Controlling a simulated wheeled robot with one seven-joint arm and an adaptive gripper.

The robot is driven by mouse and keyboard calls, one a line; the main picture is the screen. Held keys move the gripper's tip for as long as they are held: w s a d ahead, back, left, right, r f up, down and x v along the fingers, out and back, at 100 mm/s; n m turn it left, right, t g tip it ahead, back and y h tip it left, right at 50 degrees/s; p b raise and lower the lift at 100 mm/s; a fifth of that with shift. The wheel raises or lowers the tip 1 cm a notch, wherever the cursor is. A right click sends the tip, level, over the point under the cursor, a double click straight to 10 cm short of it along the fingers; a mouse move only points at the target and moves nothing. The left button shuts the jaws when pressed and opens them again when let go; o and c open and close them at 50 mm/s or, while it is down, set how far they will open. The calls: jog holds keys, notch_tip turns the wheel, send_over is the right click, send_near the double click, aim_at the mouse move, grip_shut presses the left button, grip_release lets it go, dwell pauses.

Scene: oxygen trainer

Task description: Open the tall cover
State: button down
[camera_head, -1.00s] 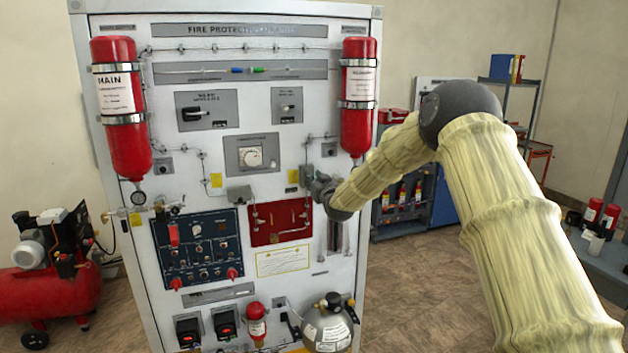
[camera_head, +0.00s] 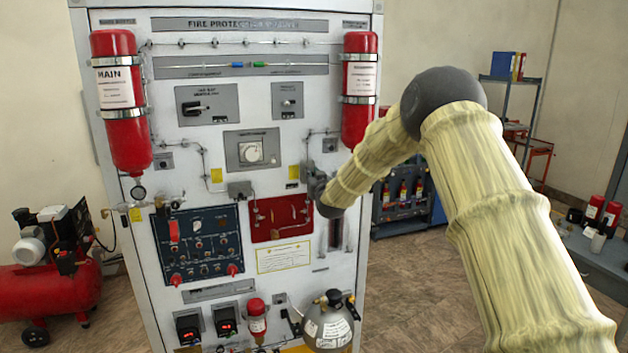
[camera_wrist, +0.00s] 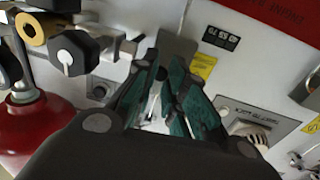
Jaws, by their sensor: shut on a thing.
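My gripper (camera_wrist: 165,75) is at the panel front, right of the round dial. In the wrist view its dark green fingers close around a pale grey part, and the contact is partly hidden between them. A grey upright plate (camera_wrist: 178,48), which looks like the tall cover, stands just at the fingertips. In the head view my gripper (camera_head: 308,180) meets the panel at a small grey fitting, and my wrist hides most of it. I cannot tell how far the cover is turned.
A red extinguisher (camera_head: 360,95) hangs just above and right of my wrist. The round dial (camera_head: 251,152) is to the left. The red panel (camera_head: 281,218) and a narrow slot (camera_head: 335,233) are below.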

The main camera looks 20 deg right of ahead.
jog(key=shift+w+a+r+m+g+h+b, duration=0.15)
jog(key=shift+a+m+g+h, duration=1)
jog(key=shift+m+g+h, duration=1.1)
jog(key=shift+s+a+f+m+g+h+b, duration=0.15)
jog(key=shift+a+m+g+h, duration=1.35)
jog(key=shift+h, duration=1.3)
jog(key=shift+w+a+r+m+g+h+b, duration=0.15)
jog(key=shift+a+m+g+h, duration=0.65)
jog(key=shift+m+g+h, duration=1.15)
jog(key=shift+w+a+m+g+h+b, duration=0.15)
jog(key=shift+m+g+h+b, duration=0.1)
jog(key=shift+m+h, duration=0.3)
jog(key=shift+w+a+m+g+h+b, duration=0.15)
jog(key=shift+m+g+h+b, duration=0.1)
jog(key=shift+m+h, duration=0.25)
jog(key=shift+w+a+r+m+g, duration=0.15)
jog(key=shift+r+m+g, duration=0.1)
jog(key=shift+m+g, duration=0.3)
jog(key=c, duration=1.7)
grip_release()
jog(key=shift+f, duration=0.1)
jog(key=shift+a+f, duration=0.15)
jog(key=shift+v, duration=3.7)
